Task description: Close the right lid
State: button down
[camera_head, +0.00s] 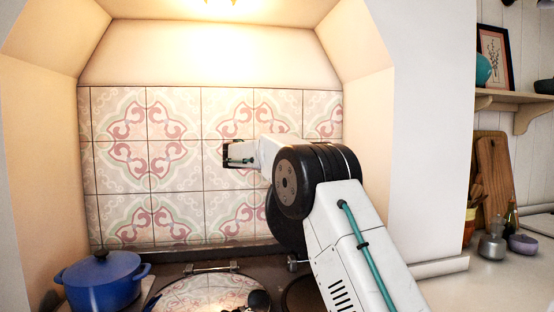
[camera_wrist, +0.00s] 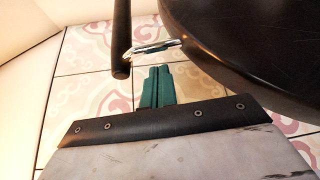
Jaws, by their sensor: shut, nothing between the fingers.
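A large dark round disc, seemingly the raised right lid (camera_wrist: 260,40), fills the upper right of the wrist view. A silver hinge-like bracket shows at its left edge. In the head view my arm covers most of the right lid's area. A shiny round left lid (camera_head: 208,292) lies flat at the bottom and mirrors the tiles. My gripper (camera_wrist: 156,72) is shut and empty, with its teal fingertips just below the bracket in the wrist picture. I cannot tell whether they touch anything. In the head view my gripper (camera_head: 238,160) is in front of the tiled wall.
A black bar (camera_wrist: 121,40) runs left of the fingers in the wrist view. A blue pot (camera_head: 102,282) stands at the stove's left. Alcove walls close in both sides. A counter (camera_head: 490,275) with jars and boards is at the right.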

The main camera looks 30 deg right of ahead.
jog(key=shift+s, duration=0.75)
jog(key=shift+a, duration=0.15)
